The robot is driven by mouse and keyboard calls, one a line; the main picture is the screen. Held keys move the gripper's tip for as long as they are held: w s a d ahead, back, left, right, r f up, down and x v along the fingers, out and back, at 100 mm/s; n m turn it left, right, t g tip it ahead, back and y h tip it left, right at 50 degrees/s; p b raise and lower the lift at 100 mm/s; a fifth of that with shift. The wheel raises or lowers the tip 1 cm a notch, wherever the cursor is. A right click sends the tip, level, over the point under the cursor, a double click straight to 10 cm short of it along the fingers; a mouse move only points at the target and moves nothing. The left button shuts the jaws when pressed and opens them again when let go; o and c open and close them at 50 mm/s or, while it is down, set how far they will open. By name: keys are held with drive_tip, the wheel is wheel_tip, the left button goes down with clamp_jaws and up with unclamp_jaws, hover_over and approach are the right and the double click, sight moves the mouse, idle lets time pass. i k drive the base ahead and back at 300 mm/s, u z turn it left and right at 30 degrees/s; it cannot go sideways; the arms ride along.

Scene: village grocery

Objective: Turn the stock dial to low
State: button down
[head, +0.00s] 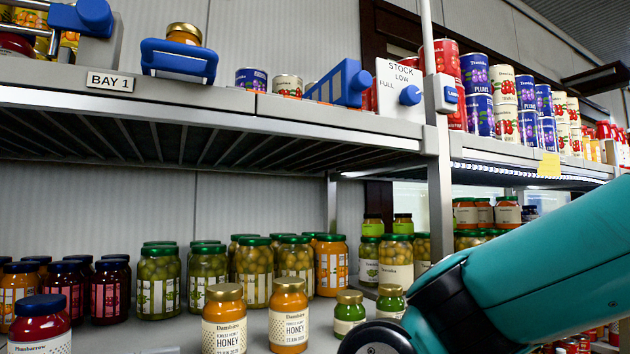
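The stock dial (410,95) is a small round blue knob on a white plate (393,75) at the front of the upper shelf, right of the picture's middle. The plate reads STOCK at the top, FULL at the left and LOW at the upper right. Which mark the knob points to is too small to tell. My arm (530,275), teal and black, comes in from the lower right, below and right of the dial and apart from it. My gripper is not in view.
A blue slatted holder (342,82) stands left of the dial plate, and a blue-and-white box (442,93) sits on the post (438,190) at its right. Stacked cans (480,90) fill the right upper shelf. Honey jars (288,315) and other jars stand on the lower shelf.

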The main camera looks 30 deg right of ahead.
sight(411, 96)
drive_tip(key=z, duration=2.45)
drive_tip(key=k, duration=0.95)
drive_tip(key=u, duration=1.1)
drive_tip(key=i, duration=0.45)
